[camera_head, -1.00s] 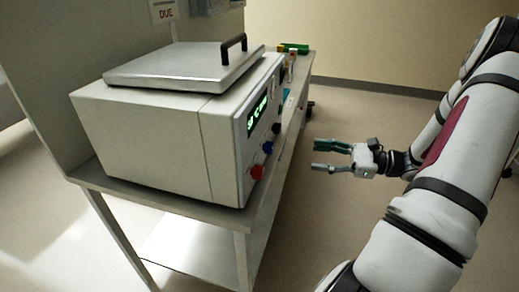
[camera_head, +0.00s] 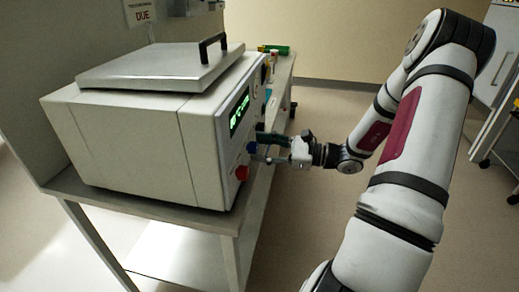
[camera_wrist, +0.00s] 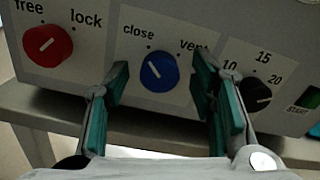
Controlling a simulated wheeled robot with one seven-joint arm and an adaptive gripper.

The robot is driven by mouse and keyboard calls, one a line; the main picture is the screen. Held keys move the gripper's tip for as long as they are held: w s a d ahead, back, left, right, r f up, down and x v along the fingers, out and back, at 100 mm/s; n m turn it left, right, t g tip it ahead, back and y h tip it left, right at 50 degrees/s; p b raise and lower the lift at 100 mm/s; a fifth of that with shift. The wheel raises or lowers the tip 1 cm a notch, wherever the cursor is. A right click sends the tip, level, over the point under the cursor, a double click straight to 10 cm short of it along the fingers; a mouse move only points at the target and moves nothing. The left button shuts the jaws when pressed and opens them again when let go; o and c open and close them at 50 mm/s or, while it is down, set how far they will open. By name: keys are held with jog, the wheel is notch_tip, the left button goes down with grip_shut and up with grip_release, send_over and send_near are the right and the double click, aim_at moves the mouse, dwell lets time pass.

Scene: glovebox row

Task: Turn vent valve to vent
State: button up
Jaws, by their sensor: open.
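The vent valve is a round blue knob (camera_wrist: 159,72) on the front panel of a grey machine, between the labels "close" and "vent". Its white line appears tilted up and left, toward "close". In the head view the blue knob (camera_head: 251,147) is partly beside my fingertips. My gripper (camera_wrist: 162,80) is open, with one green-padded finger on each side of the knob and a little below it. The fingers look apart from the knob. In the head view my gripper (camera_head: 264,147) reaches the panel from the right.
A red knob (camera_wrist: 47,45) marked "free" and "lock" sits left of the blue one. A black dial (camera_wrist: 257,93) with numbers is close on the right, near the right finger. The machine (camera_head: 130,130) stands on a table (camera_head: 180,212); open floor lies right of it.

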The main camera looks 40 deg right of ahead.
jog(key=shift+w+a, duration=0.3)
jog(key=shift+w, duration=0.05)
jog(key=c, duration=1.2)
